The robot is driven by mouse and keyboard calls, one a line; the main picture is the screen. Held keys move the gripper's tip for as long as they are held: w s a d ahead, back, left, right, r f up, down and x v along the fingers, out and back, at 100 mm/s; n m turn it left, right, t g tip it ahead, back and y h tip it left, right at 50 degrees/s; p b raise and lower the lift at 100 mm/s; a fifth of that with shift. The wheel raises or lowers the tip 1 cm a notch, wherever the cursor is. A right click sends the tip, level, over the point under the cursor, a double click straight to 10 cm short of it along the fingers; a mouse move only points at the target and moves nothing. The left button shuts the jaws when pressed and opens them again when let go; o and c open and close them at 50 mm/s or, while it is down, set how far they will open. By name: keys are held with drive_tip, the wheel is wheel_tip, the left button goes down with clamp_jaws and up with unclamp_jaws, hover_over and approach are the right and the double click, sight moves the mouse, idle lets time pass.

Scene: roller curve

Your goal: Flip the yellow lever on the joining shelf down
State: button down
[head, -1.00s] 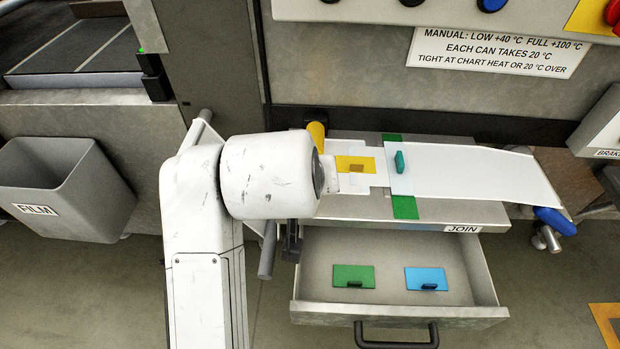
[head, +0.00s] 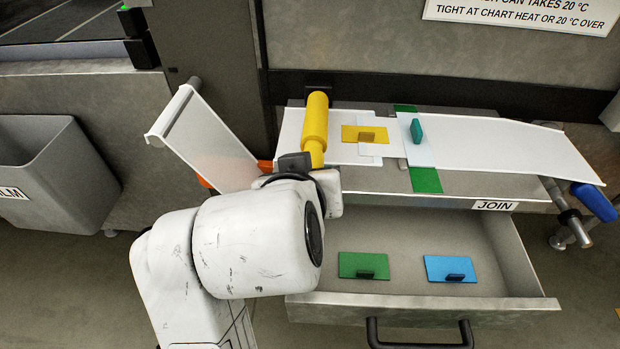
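The yellow lever (head: 315,128) is at the left end of the joining shelf (head: 455,182), which is labelled JOIN. It is a thick yellow bar running from a dark mount at the back toward me, over white sheet. My gripper (head: 297,163) is at the lever's near end, just left of and below it. My wrist and arm hide most of the gripper, so I cannot tell whether its fingers are open or shut, or whether they touch the lever.
A yellow plate (head: 364,134) and a green tab (head: 416,131) lie on the white sheet (head: 500,140). The open drawer (head: 410,225) below holds a green plate (head: 362,265) and a blue plate (head: 450,268). A grey bin (head: 50,165) stands left. A blue-handled lever (head: 593,202) is right.

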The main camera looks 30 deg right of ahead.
idle(0.4)
drive_tip(key=c, duration=0.7)
unclamp_jaws()
drive_tip(key=p+v, duration=0.1)
drive_tip(key=v, duration=0.9)
drive_tip(key=shift+s+a, duration=0.2)
drive_tip(key=shift+s, duration=0.1)
drive_tip(key=shift+r, duration=0.15)
